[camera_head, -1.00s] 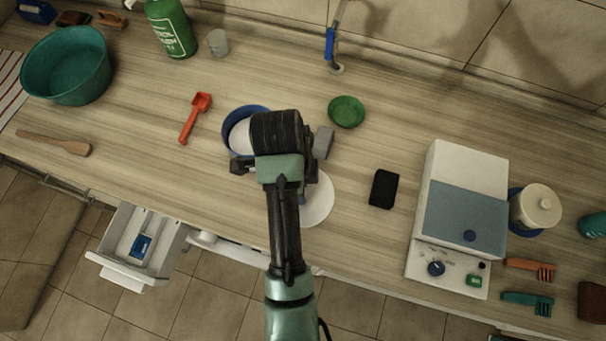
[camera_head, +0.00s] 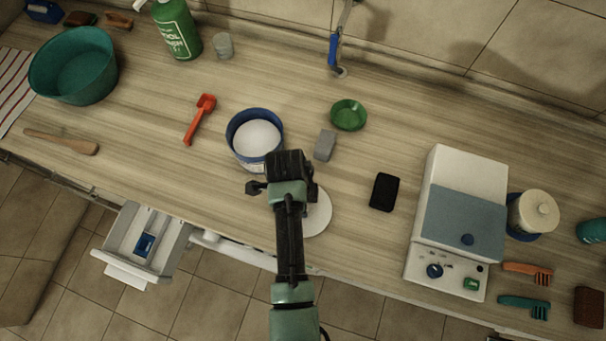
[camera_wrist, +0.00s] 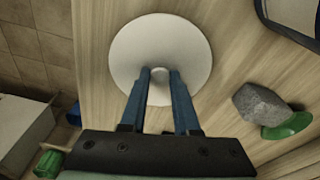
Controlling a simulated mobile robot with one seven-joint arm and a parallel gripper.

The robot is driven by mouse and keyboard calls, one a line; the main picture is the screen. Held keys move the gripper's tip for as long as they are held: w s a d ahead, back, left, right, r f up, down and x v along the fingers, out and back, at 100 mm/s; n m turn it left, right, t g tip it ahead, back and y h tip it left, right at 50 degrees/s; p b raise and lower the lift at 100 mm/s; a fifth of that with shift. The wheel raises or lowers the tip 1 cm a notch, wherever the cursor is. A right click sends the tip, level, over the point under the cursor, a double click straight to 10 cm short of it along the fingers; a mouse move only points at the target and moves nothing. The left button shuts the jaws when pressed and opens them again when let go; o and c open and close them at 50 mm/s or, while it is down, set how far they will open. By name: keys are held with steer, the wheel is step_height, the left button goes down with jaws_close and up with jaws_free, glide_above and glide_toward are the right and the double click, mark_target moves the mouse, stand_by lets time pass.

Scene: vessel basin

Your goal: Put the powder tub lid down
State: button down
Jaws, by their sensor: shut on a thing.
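The powder tub lid is a white disc (camera_head: 316,213) near the counter's front edge, partly hidden by my arm in the head view. In the wrist view the lid (camera_wrist: 160,45) is seen face on, and my gripper (camera_wrist: 160,74) is shut on its small central knob. I cannot tell whether the lid touches the counter. The blue powder tub (camera_head: 237,152) stands open just behind and left of my gripper, with white powder inside. The tub's edge also shows at the top right of the wrist view.
A grey block (camera_head: 325,145) and a green dish (camera_head: 348,115) lie behind the lid. A black pad (camera_head: 384,192) and a white machine (camera_head: 457,220) are to the right. A red scoop (camera_head: 200,119) lies left. An open drawer (camera_head: 180,253) sticks out below the counter.

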steer(key=shift+f, duration=0.15)
steer(key=c, duration=0.6)
jaws_free()
steer(key=shift+c, duration=0.2)
